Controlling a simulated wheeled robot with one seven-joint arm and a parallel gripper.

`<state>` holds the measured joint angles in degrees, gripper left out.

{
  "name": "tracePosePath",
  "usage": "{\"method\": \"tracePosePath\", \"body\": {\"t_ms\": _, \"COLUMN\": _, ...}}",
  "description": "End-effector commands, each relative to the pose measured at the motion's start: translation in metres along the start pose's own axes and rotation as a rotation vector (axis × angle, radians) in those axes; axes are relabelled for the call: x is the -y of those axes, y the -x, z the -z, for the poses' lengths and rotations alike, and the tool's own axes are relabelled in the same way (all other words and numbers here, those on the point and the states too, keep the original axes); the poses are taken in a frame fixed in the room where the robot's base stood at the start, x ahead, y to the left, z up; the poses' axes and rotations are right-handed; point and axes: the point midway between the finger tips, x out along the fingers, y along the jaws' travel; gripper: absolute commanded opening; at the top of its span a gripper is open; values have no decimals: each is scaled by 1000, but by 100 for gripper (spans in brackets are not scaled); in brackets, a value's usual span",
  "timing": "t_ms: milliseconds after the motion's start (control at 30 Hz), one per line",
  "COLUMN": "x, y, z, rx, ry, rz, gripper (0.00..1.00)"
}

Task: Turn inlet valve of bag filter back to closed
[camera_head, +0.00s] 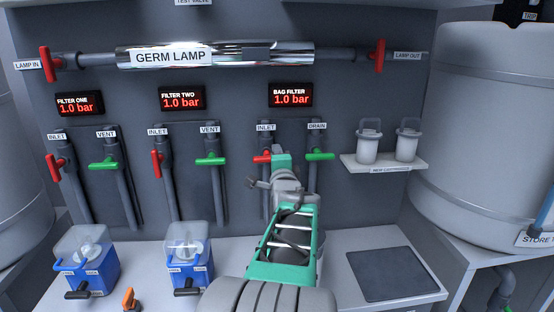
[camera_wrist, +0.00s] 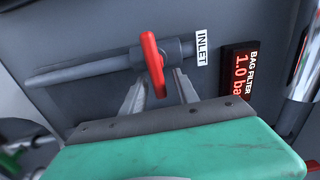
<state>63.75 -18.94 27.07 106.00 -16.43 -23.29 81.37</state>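The bag filter's inlet valve has a red handle (camera_head: 262,157) on a grey pipe below the INLET label. In the head view the handle lies roughly level, across the upright pipe, partly covered by my gripper (camera_head: 274,168). In the wrist view the same red handle (camera_wrist: 152,62) crosses the pipe. Its near end reaches between the two fingers of my gripper (camera_wrist: 160,80). The fingers are apart, one on each side of the handle, with visible gaps. I cannot tell whether either finger touches it. The BAG FILTER display (camera_head: 291,95) reads 1.0 bar.
The green drain handle (camera_head: 320,156) is close on the right, lying level across its pipe. A shelf (camera_head: 385,166) with two cartridges is farther right. The filter two inlet handle (camera_head: 156,164) stands along its pipe. Blue boxes (camera_head: 188,268) stand on the counter below left.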

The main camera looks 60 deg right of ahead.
Motion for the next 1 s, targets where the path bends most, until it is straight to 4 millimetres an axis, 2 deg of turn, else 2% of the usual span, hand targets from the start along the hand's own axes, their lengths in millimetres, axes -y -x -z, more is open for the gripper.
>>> {"method": "tracePosePath", "body": {"t_ms": 167, "x": 0, "y": 15, "z": 1, "rx": -2, "ry": 1, "rz": 1, "gripper": 36}}
{"method": "tracePosePath", "body": {"t_ms": 400, "x": 0, "y": 64, "z": 2, "rx": -3, "ry": 1, "rz": 2, "gripper": 36}}
{"method": "tracePosePath", "body": {"t_ms": 500, "x": 0, "y": 75, "z": 1, "rx": -2, "ry": 0, "rz": 1, "gripper": 36}}
{"method": "tracePosePath", "body": {"t_ms": 900, "x": 0, "y": 78, "z": 0, "rx": 0, "ry": 0, "rz": -1, "gripper": 36}}
{"method": "tracePosePath", "body": {"t_ms": 967, "x": 0, "y": 78, "z": -5, "rx": 10, "ry": 12, "rz": -9, "gripper": 36}}
{"method": "tracePosePath", "body": {"t_ms": 1000, "x": 0, "y": 78, "z": -14, "rx": 29, "ry": 34, "rz": -27, "gripper": 36}}
